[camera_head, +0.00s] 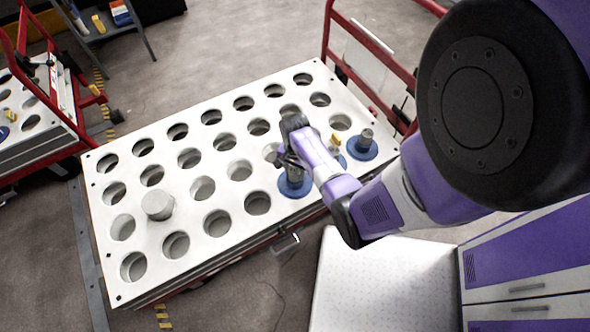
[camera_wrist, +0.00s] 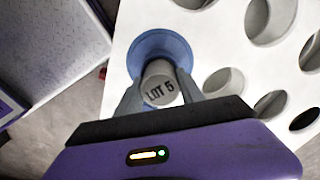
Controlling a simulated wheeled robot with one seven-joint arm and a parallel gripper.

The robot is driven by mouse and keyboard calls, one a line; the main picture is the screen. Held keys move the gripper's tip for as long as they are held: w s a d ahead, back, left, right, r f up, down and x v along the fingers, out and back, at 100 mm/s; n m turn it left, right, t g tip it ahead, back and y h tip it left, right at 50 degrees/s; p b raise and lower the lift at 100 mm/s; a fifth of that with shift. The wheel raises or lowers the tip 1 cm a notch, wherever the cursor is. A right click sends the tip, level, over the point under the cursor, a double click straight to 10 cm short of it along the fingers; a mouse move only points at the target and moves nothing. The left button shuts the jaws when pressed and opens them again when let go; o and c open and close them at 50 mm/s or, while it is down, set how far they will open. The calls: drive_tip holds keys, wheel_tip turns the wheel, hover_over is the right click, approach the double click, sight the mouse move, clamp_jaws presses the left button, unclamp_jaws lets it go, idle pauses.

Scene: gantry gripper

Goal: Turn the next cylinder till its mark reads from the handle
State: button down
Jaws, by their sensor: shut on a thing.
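My gripper (camera_head: 292,164) is shut on a grey cylinder (camera_wrist: 160,84) that stands on a blue round base (camera_wrist: 150,45) in the white holed plate. In the wrist view its fingers (camera_wrist: 159,92) press on both sides of the cylinder. The dark mark LOT 5 on its end reads nearly upright there, tilted a little, rising to the right. In the head view my gripper covers much of this cylinder, and its blue base (camera_head: 296,188) shows below. Another grey cylinder with a blue base (camera_head: 362,148) stands to the right.
A plain pale cylinder (camera_head: 157,204) stands at the left of the white plate (camera_head: 140,170). Most holes are empty. A red frame (camera_head: 370,45) rises behind the plate. A second red cart (camera_head: 75,95) stands left.

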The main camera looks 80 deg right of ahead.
idle(0.3)
drive_tip(key=shift+m+p, duration=0.4)
drive_tip(key=shift+m, duration=1.3)
drive_tip(key=shift+r+m, duration=0.1)
drive_tip(key=shift+m, duration=0.5)
drive_tip(key=shift+m+p, duration=0.35)
drive_tip(key=shift+m, duration=0.45)
drive_tip(key=shift+m+p, duration=0.35)
drive_tip(key=shift+m, duration=1.25)
drive_tip(key=c, duration=0.6)
unclamp_jaws()
drive_tip(key=shift+c, duration=0.2)
